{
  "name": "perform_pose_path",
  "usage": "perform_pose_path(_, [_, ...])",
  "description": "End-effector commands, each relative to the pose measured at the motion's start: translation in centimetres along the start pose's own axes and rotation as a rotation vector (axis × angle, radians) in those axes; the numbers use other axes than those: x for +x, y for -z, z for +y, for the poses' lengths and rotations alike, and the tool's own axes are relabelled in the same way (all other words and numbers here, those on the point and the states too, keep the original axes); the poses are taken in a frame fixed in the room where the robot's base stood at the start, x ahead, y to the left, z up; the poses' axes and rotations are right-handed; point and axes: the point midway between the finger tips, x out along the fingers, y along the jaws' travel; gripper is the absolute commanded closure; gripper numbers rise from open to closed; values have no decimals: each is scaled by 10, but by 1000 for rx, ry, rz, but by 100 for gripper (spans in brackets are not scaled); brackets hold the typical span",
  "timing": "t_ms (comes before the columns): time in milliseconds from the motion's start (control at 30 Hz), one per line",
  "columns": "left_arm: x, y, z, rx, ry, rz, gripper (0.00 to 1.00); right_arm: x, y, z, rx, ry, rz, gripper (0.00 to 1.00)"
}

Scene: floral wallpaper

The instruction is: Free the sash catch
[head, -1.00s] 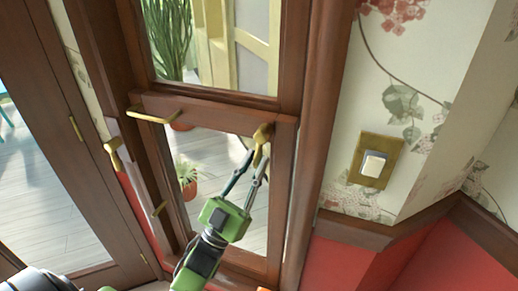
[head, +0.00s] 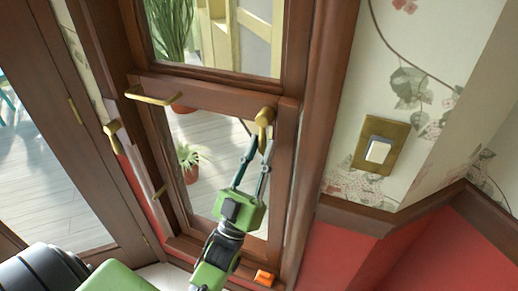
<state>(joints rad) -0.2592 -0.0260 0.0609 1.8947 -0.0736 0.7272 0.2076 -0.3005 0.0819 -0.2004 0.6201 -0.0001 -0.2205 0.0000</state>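The sash catch, a brass knob with a short lever hanging down (head: 265,117), is on the right end of the wooden rail (head: 215,93) between the two window panes in the head view. My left gripper (head: 260,144), green with thin dark fingers, reaches up to it from below. The fingers are apart, with their tips at the lower end of the lever, one to each side. I cannot tell whether they touch it. My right gripper is not in view.
A brass bar handle (head: 155,99) sticks out at the rail's left end. Another brass handle (head: 113,136) is on the left frame. A light switch (head: 380,147) is on the floral wall at right. A small orange object (head: 264,278) lies on the sill below.

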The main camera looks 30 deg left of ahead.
Motion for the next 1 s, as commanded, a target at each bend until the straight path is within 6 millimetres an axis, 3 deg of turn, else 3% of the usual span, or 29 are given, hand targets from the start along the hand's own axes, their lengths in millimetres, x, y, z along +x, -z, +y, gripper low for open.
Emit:
perform_pose_path(467, [-7, -1, 0, 3, -1, -3, 67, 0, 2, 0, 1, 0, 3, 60])
perform_pose_path(1000, [-107, -2, 2, 1, -2, -4, 67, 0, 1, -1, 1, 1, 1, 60])
